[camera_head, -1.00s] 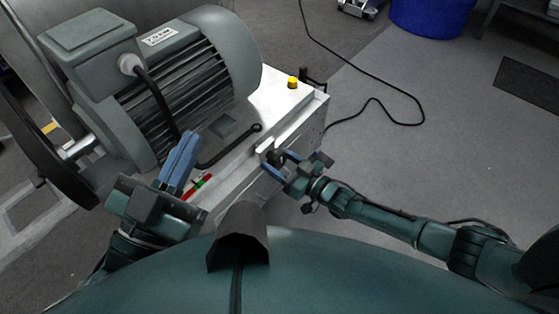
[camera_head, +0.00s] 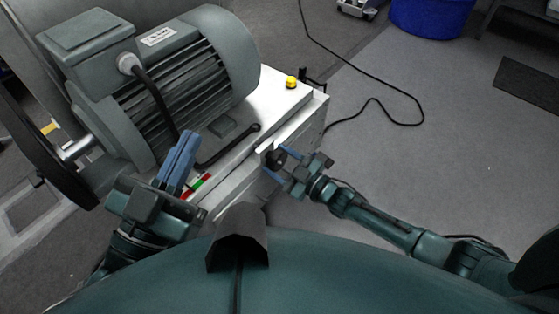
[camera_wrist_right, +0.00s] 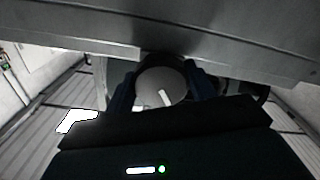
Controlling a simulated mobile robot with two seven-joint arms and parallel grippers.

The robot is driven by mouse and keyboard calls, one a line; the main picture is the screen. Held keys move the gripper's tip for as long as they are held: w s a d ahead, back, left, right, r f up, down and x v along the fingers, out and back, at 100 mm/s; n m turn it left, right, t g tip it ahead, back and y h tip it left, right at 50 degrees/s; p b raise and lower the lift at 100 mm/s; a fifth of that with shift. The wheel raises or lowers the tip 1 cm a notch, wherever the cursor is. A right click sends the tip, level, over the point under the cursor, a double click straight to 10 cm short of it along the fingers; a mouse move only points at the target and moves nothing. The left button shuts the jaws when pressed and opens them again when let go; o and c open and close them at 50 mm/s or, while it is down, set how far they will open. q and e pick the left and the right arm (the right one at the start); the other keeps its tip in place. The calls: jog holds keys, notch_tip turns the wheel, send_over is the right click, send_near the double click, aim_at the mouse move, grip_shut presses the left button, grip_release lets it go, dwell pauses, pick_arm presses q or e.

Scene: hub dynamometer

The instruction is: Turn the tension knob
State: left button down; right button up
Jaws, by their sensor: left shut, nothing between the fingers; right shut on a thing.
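The tension knob (camera_head: 275,158) is a dark round knob on the front side of the white machine base, at its near edge. In the right wrist view the knob (camera_wrist_right: 161,88) shows a round face with a white pointer line slanting up to the left. My right gripper (camera_head: 277,163) is shut on the knob, its blue fingers on either side of it. In the right wrist view the fingers (camera_wrist_right: 160,92) flank the knob. My left gripper (camera_head: 181,152) is shut and empty, with its blue fingers together beside the motor.
A large grey-green motor (camera_head: 180,75) stands on the white base (camera_head: 285,98). A yellow button (camera_head: 291,82) and a black wrench-like bar (camera_head: 230,146) are on top. A red and green strip (camera_head: 197,187) lies near my left gripper. A black cable (camera_head: 375,100) crosses the open floor at right.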

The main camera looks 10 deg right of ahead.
dwell(0.4)
jog(key=o, duration=1)
jog(key=shift+s+d, duration=0.2)
jog(key=p+v, duration=0.2)
jog(key=v, duration=0.2)
jog(key=shift+s+d+r, duration=0.15)
jog(key=shift+s+d, duration=0.05)
pick_arm(q)
jog(key=shift+s+a+f+n+g+y+p, duration=0.15)
jog(key=shift+s+f+n+g+y+p, duration=0.2)
jog(key=shift+f+y+p, duration=0.55)
pick_arm(e)
send_near(282, 163)
jog(key=v, duration=0.2)
jog(key=shift+s+d+r, duration=0.1)
jog(key=shift+s+d, duration=0.05)
jog(key=shift+s, duration=0.15)
